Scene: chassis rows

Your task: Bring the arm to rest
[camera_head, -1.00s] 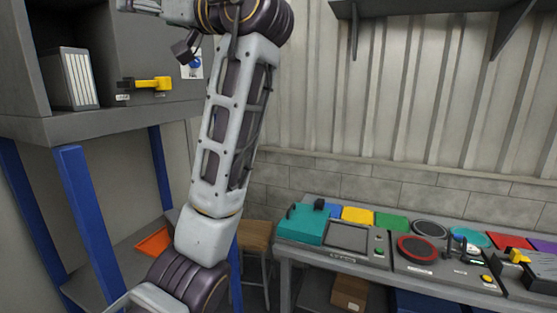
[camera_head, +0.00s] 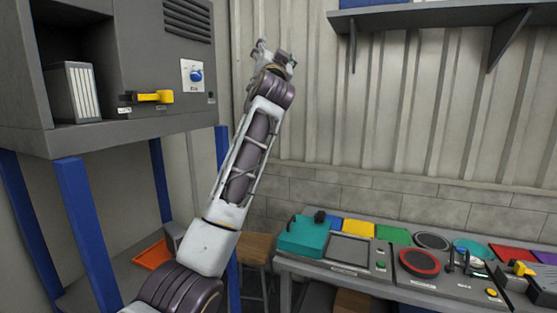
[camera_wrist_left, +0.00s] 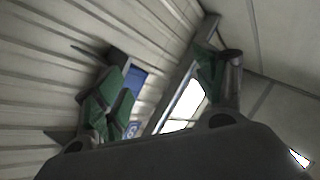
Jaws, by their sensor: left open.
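My left arm (camera_head: 245,165) rises from the lower left of the head view and leans up and to the right. Its gripper (camera_head: 264,50) is at the top of the arm, in front of the corrugated wall and apart from it. In the left wrist view the two green-padded fingers (camera_wrist_left: 160,88) stand wide apart with nothing between them, so the gripper is open and empty. My right gripper does not show in either view.
A grey cabinet (camera_head: 125,50) with a yellow handle (camera_head: 155,97) stands left on blue posts. A bench (camera_head: 345,268) with a teal case (camera_head: 303,237) and coloured panels runs along the lower right. A shelf (camera_head: 450,15) hangs top right. The wall's middle is clear.

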